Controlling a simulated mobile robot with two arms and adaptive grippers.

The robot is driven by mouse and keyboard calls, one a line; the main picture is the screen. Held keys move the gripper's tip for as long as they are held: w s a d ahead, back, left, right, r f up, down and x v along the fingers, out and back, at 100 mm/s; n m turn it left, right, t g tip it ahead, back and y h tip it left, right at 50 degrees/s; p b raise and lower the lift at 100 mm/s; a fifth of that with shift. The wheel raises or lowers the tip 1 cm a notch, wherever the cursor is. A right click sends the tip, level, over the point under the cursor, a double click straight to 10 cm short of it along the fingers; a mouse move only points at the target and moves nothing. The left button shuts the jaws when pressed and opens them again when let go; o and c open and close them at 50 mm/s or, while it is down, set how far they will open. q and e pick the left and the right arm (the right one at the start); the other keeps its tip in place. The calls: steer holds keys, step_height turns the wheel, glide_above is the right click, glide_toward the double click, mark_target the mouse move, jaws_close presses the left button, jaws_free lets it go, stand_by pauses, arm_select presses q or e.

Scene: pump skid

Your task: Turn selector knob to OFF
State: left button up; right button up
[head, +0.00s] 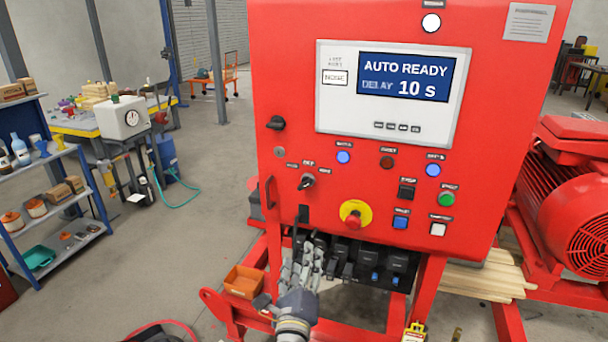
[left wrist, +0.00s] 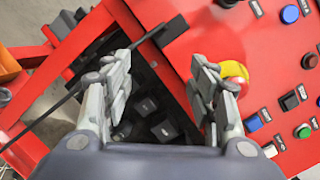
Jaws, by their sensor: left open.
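The selector knob (head: 308,181) is a small black knob on a light round base, on the lower left of the red panel, with small label plates around it. In the left wrist view a black knob that looks like it (left wrist: 228,3) is cut by the top edge. My left gripper (head: 302,250) is below the knob, in front of the panel's lower edge, apart from the knob. Its grey fingers (left wrist: 165,85) are spread, with nothing between them. My right gripper is in neither view.
The red and yellow emergency stop (head: 354,216) sits right of the knob, close to one finger in the left wrist view. A black rotary handle (head: 276,123) is higher left. The screen (head: 410,79) reads AUTO READY, DELAY 10 s. Black connectors (head: 360,262) line the panel's underside.

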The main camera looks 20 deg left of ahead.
arm_select(q)
steer(key=m+t+y, duration=0.1)
steer(key=t, duration=0.1)
glide_toward(304, 188)
steer(key=p+x, duration=0.4)
steer(key=x, duration=0.4)
steer(key=shift+w+a+r, duration=0.1)
steer(key=shift+w+a, duration=0.05)
steer(key=shift+w, duration=0.55)
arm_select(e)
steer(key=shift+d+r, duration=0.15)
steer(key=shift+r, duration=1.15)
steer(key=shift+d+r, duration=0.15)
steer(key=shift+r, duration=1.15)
arm_select(q)
steer(key=shift+c, duration=0.3)
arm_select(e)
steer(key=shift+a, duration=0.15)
arm_select(q)
steer(key=c, duration=1)
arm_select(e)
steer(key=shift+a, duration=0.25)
